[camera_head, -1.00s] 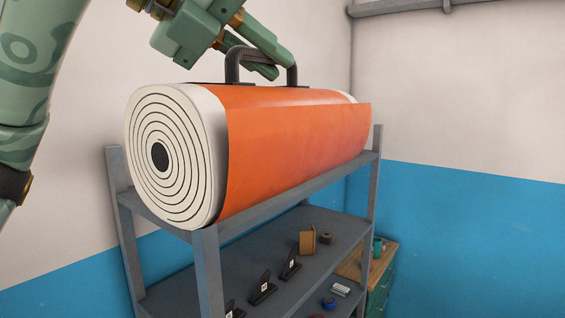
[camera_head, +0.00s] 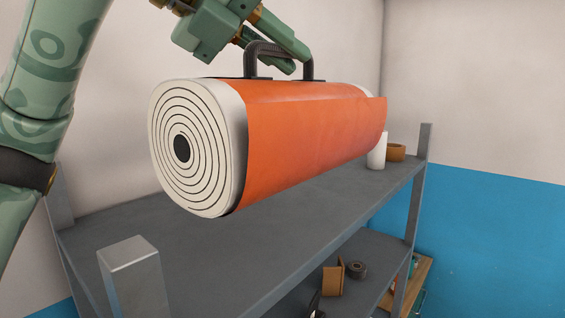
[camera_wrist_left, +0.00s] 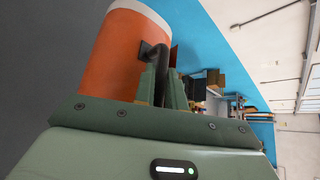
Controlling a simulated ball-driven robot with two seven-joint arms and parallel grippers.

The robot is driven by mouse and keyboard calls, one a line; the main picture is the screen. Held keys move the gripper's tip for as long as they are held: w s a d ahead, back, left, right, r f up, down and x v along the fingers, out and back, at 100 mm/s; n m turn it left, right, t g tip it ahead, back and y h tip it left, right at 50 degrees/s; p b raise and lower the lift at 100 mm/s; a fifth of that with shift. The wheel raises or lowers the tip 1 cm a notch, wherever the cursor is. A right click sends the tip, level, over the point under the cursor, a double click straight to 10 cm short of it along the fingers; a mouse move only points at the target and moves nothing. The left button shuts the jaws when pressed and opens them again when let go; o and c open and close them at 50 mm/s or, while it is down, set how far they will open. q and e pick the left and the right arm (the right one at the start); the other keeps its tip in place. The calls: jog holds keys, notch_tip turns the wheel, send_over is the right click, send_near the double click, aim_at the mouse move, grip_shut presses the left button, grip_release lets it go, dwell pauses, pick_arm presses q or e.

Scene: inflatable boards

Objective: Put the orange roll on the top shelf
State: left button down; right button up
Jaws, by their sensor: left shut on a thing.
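The orange roll (camera_head: 308,135) has a pale end with a dark spiral and a dark handle (camera_head: 262,50) on top. My left gripper (camera_head: 292,60) is shut on this handle. The roll hangs level over the grey top shelf (camera_head: 230,250), whose bare surface shows around and below it; I cannot tell whether its far end touches anything. In the left wrist view, the gripper fingers (camera_wrist_left: 161,82) hold the handle beside the orange roll (camera_wrist_left: 108,50). My right gripper is not in view.
A white cylinder (camera_head: 377,152) and a brown bowl (camera_head: 396,152) stand at the far end of the top shelf, close to the roll. A corner post (camera_head: 135,275) rises at the near end.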

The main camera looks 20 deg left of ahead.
pick_arm(q)
jog(key=w+a+f+p, duration=0.2)
jog(key=w+a+f, duration=0.7)
jog(key=f, duration=0.3)
jog(key=shift+f, duration=0.2)
jog(key=shift+d, duration=0.1)
jog(key=c, duration=1.5)
grip_release()
jog(key=shift+f, duration=0.1)
jog(key=shift+o, duration=0.2)
jog(key=v, duration=1.2)
jog(key=shift+b, duration=0.45)
